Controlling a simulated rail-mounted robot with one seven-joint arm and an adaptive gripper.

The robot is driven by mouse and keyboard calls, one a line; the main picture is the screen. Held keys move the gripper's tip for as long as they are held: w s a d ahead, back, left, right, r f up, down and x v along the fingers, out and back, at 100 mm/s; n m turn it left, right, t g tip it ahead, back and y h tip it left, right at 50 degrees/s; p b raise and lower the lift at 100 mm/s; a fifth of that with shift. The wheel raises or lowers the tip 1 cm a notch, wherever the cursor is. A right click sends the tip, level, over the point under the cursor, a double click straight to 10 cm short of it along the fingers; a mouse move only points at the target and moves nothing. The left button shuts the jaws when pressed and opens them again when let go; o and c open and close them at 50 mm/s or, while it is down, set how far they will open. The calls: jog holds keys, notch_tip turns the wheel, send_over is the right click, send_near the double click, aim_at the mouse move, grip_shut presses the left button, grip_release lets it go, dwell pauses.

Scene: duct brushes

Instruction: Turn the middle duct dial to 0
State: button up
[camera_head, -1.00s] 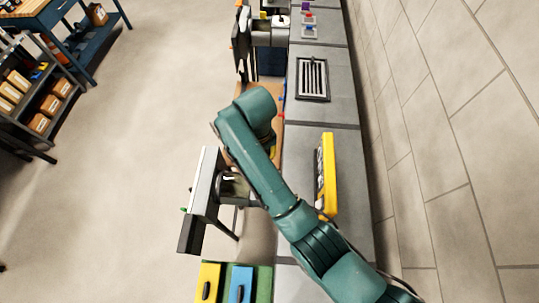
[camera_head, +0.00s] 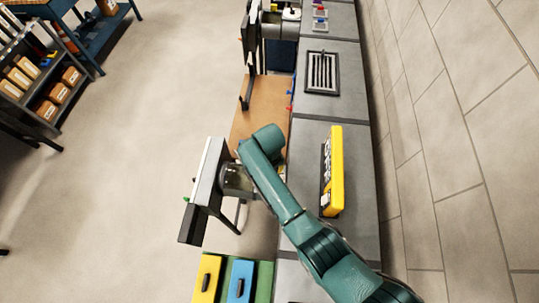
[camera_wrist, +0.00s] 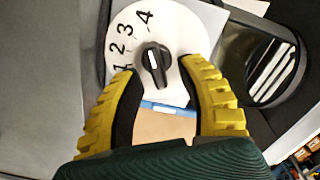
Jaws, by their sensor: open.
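In the wrist view a white round dial (camera_wrist: 177,30) carries the black numerals 1, 2, 3 and 4. A black elongated knob (camera_wrist: 153,66) sits at its centre, and its white mark points up, roughly toward the 4. No 0 shows; the dial's lower left part is hidden by a finger. My gripper (camera_wrist: 160,68) has yellow-and-black fingers spread apart, one on each side of the knob. A gap shows beside the knob, and I cannot tell the depth between fingertips and dial. In the head view my arm hides the gripper, and no dial face is readable.
A round dark duct opening (camera_wrist: 275,65) with pale slats lies right of the dial. In the head view, a panel-backed duct unit (camera_head: 207,185) stands at the counter's left edge. A yellow case (camera_head: 334,170) and a slatted grille (camera_head: 322,72) lie on the grey counter (camera_head: 315,115).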

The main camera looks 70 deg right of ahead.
jog(key=shift+c, duration=0.2)
grip_shut()
